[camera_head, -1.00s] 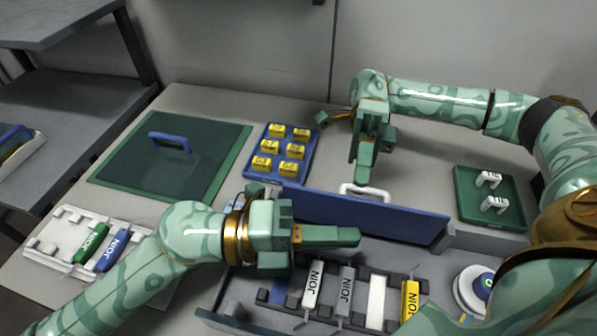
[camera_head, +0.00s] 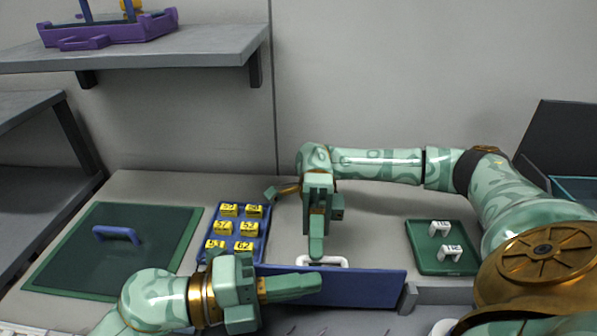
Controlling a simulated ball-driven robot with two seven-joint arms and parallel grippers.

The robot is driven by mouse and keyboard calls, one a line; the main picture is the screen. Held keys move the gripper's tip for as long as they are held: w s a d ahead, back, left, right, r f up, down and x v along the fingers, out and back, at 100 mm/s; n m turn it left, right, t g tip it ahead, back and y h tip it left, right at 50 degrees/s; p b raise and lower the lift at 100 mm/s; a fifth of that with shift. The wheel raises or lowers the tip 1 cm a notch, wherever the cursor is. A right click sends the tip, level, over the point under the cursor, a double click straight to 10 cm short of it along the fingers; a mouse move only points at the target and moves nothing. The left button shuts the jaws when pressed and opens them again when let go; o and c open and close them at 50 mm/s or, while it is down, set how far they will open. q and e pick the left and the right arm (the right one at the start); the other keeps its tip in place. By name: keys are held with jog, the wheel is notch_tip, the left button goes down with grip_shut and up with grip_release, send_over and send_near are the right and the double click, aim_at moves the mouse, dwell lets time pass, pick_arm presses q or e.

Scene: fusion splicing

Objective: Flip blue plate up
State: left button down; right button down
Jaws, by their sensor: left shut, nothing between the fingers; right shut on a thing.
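The blue plate (camera_head: 370,288) stands up on its long edge, tilted, in the middle front. Its white handle (camera_head: 337,262) is at the top edge. My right gripper (camera_head: 316,248) points down from above and is shut on the white handle, which its fingers partly hide. My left gripper (camera_head: 318,283) is shut and empty. It points right, in front of the left part of the blue plate and hiding some of it. I cannot tell whether it touches the plate. The plate's lower edge is partly hidden.
A blue tray (camera_head: 262,248) with yellow numbered blocks (camera_head: 222,228) lies behind my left gripper. A green panel with a blue handle (camera_head: 118,235) is at left. A green tray (camera_head: 425,262) with white pieces (camera_head: 449,253) is at right. A grey shelf (camera_head: 190,50) hangs upper left.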

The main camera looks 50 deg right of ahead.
jog(key=c, duration=1.6)
grip_release()
jog(key=shift+s+a+f, duration=0.15)
jog(key=shift+f, duration=0.4)
jog(key=shift+o, duration=0.5)
jog(key=shift+r, duration=0.15)
jog(key=v, duration=0.7)
jog(key=shift+w+d, duration=0.25)
jog(key=shift+w, duration=0.05)
